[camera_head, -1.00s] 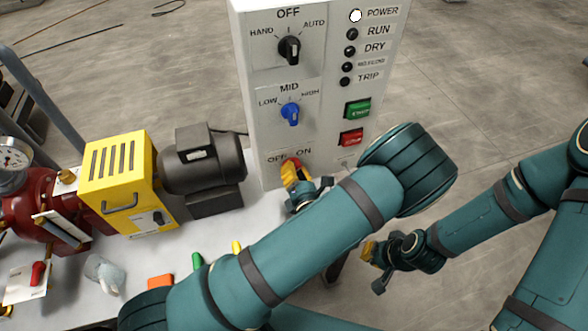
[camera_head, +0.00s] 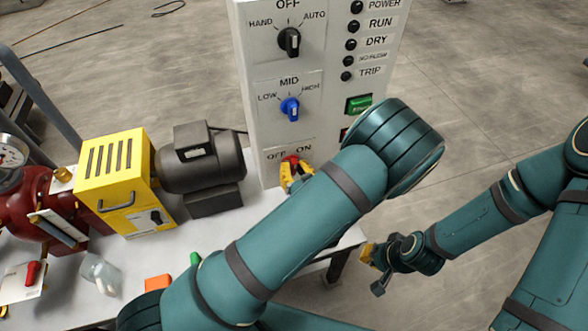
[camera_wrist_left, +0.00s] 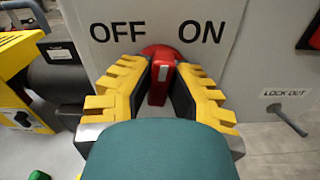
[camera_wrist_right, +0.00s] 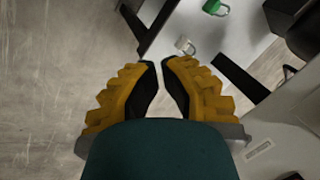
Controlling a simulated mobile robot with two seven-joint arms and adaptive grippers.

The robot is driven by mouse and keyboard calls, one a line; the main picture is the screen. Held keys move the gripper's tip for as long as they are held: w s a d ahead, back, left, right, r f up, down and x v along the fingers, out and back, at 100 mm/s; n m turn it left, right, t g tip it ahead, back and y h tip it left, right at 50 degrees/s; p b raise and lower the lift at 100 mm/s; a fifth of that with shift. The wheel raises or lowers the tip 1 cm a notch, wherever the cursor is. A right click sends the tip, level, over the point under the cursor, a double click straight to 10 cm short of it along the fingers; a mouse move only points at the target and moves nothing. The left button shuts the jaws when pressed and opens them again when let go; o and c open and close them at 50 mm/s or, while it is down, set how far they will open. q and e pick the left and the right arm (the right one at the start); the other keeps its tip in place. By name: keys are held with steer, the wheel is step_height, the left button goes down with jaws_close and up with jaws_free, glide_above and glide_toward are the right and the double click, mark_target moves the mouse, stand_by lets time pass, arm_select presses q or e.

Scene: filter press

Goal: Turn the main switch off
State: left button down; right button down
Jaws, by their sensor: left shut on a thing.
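The main switch is a red knob (camera_head: 291,162) low on the white cabinet, partly hidden by my left gripper (camera_head: 297,178). In the left wrist view the knob (camera_wrist_left: 160,75) stands between the OFF and ON labels, its grip roughly upright with a pale mark near the top. My left gripper (camera_wrist_left: 163,82) has its yellow fingers on both sides of that grip and is shut on it. The power lamp (camera_head: 356,7) is dark. My right gripper (camera_head: 374,267) is away from the cabinet, empty, with a narrow gap between its fingertips (camera_wrist_right: 161,65).
The cabinet (camera_head: 258,110) carries a black selector (camera_head: 289,40), a blue selector (camera_head: 290,108) and a green button (camera_head: 359,103). A yellow box (camera_head: 115,170) and dark motor (camera_head: 200,165) stand left. A lockout tab (camera_wrist_left: 287,118) sits right of the switch.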

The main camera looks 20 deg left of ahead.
arm_select(q)
steer(key=n+b, duration=0.1)
steer(key=n, duration=0.2)
steer(key=shift+a, duration=0.1)
steer(key=n+b, duration=0.3)
steer(key=shift+n, duration=0.3)
steer(key=shift+n+b, duration=2)
steer(key=shift+n, duration=0.2)
steer(key=shift+r, duration=0.1)
steer(key=c, duration=0.9)
jaws_free()
